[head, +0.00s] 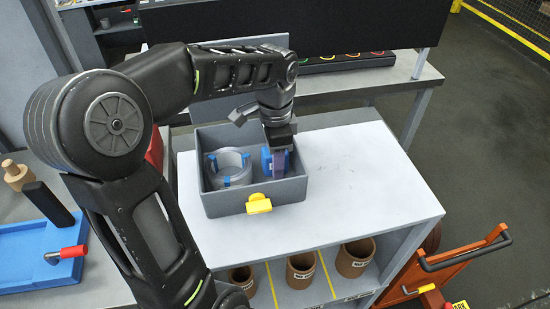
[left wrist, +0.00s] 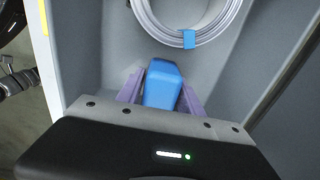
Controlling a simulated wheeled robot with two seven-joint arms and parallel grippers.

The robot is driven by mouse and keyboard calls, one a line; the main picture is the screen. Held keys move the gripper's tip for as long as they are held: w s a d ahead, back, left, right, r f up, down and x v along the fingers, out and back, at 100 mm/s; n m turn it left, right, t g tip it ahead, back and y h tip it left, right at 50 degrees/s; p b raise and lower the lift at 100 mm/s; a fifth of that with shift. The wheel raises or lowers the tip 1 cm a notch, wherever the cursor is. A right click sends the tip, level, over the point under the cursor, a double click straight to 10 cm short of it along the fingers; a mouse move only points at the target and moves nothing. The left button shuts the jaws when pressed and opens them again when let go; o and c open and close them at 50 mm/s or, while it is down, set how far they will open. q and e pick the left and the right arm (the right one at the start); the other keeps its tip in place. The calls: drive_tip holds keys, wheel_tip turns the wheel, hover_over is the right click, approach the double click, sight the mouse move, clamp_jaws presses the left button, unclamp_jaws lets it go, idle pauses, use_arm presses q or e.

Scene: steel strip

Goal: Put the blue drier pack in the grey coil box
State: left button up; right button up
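The grey coil box (head: 225,204) stands open on the white bench top, with a yellow tag on its front wall. My left gripper (head: 276,162) reaches down into its right part from above. The blue drier pack (head: 266,159) is between the purple fingers, inside the box walls. In the left wrist view the pack (left wrist: 162,84) sits between both fingertips (left wrist: 162,92), which appear shut on it. Whether its underside touches the box floor is hidden. A coil of grey strip (head: 231,168) with blue ties lies in the box's left part; the coil (left wrist: 190,40) also shows beyond the pack.
The bench top (head: 365,180) right of the box is clear. Brown cups (head: 300,270) stand on the shelf below. A blue tray (head: 35,255) lies at left, and an orange cart (head: 450,265) stands at lower right. A black panel (head: 300,30) stands behind.

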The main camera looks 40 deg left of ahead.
use_arm(q)
drive_tip(key=o, duration=0.3)
drive_tip(key=shift+r, duration=3.9)
